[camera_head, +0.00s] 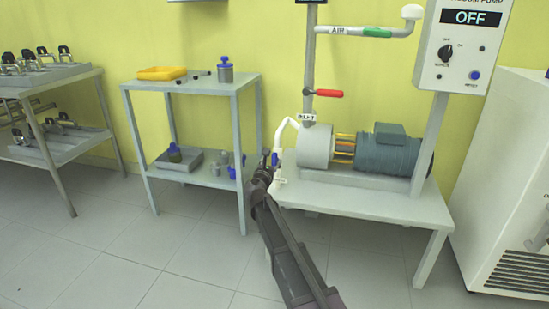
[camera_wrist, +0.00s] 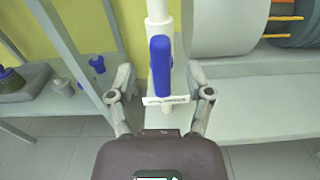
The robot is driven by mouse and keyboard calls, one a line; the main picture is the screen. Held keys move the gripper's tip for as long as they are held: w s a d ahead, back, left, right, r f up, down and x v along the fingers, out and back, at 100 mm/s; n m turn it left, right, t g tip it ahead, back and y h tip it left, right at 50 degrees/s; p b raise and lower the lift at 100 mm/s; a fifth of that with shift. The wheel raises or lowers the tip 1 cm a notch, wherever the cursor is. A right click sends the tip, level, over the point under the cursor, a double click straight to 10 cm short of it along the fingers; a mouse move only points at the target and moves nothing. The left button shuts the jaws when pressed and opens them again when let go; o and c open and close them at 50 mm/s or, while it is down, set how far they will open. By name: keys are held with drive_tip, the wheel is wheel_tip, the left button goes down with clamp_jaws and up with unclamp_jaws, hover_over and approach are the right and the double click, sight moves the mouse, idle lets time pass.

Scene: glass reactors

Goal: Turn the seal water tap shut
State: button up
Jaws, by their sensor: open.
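The seal water tap has a blue lever handle (camera_wrist: 160,65) on a white vertical pipe (camera_wrist: 158,10). In the wrist view the handle lies lengthwise along the pipe, with a small white label plate (camera_wrist: 165,99) below it. My gripper (camera_wrist: 161,78) is open, with one finger on each side of the handle and a visible gap on both sides. In the head view the tap's blue handle (camera_head: 274,158) shows small beside my gripper (camera_head: 266,163), which partly hides the pipe below. The label's writing is too small to read.
The vacuum pump (camera_head: 385,155) stands on a grey table (camera_head: 400,208) to the right, under a control box reading OFF (camera_head: 464,40). A red-handled valve (camera_head: 329,93) is above. A shelf cart (camera_head: 200,88) with small vessels stands close on the left.

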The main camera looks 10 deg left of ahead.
sight(274, 158)
drive_tip(key=shift+w+d, duration=0.15)
drive_tip(key=shift+w, duration=0.9)
drive_tip(key=shift+w+d, duration=0.15)
drive_tip(key=shift+w, duration=0.9)
clamp_jaws()
